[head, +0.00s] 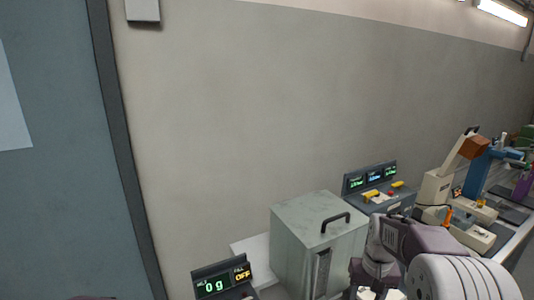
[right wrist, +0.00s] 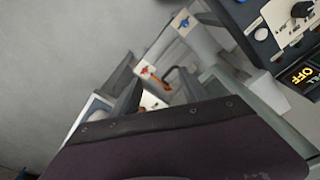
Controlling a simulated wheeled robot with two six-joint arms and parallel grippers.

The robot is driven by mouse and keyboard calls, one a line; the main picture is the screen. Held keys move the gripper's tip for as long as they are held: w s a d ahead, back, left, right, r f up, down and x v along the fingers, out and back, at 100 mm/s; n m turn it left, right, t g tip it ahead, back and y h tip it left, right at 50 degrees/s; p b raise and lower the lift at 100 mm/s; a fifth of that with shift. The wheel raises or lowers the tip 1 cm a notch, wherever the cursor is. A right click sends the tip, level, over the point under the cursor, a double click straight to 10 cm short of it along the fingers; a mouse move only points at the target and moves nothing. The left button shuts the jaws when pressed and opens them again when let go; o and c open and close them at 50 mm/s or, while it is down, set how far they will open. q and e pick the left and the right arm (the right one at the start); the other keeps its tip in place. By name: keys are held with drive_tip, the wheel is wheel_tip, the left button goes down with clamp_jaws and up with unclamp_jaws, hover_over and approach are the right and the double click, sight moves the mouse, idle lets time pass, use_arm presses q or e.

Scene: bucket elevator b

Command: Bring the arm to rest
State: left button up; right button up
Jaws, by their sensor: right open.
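My right arm comes in from the lower right of the head view. Its gripper (head: 375,292) is at the bottom edge, in front of a grey metal cabinet (head: 300,245) with a black top handle, and the frame cuts it off. In the right wrist view the dark hand fills the bottom, and the open gripper (right wrist: 165,85) shows no object clearly held. A small orange-red part and pale blocks show beyond and between the fingers; I cannot tell what they belong to. My left gripper is not in view.
A display reading 0 g and OFF (head: 222,281) stands left of the cabinet. A control panel with displays (head: 371,178) stands behind it. A beige machine (head: 437,190) and a blue stand (head: 478,172) are on the bench at right. A grey door (head: 60,200) is at left.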

drive_tip(key=s+a+f, duration=0.4)
drive_tip(key=s, duration=0.4)
drive_tip(key=s+a+f+n, duration=0.1)
drive_tip(key=s+a+f, duration=0.2)
drive_tip(key=s, duration=0.5)
drive_tip(key=shift+s+a+f+n+b, duration=0.3)
drive_tip(key=shift+s+a+f+b, duration=0.05)
drive_tip(key=shift+a, duration=0.1)
